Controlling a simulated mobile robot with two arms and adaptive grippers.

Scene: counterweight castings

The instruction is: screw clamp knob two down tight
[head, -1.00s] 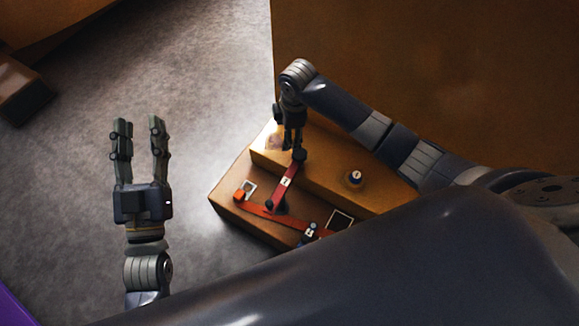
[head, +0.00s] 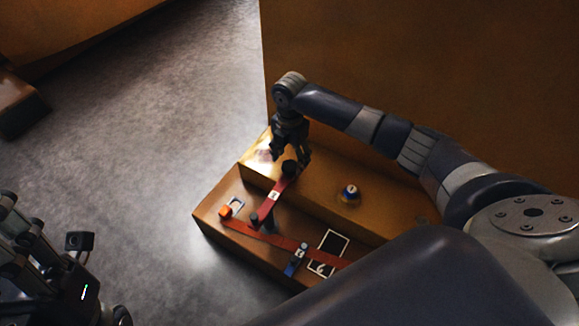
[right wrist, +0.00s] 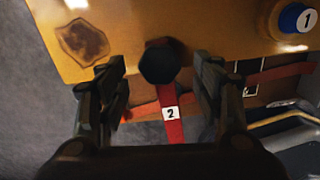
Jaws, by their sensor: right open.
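A black clamp knob (head: 290,167) sits at the upper end of a red strap labelled 2 (head: 273,194). In the right wrist view the knob (right wrist: 160,63) shows between the finger pads, with the label 2 strap (right wrist: 170,114) below it. My right gripper (head: 291,153) points down over the knob, and its fingers (right wrist: 164,75) are open with a gap on both sides. How far the knob is screwed down cannot be seen. My left gripper (head: 45,245) is at the lower left, partly cut off by the frame edge, away from the casting.
The stepped orange casting (head: 215,206) carries a blue and white knob labelled 1 (head: 350,193). A long red strap (head: 285,241), a blue clamp piece (head: 295,262) and a dark framed plate (head: 333,243) lie on its lower step. A large brown wall (head: 430,80) stands behind.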

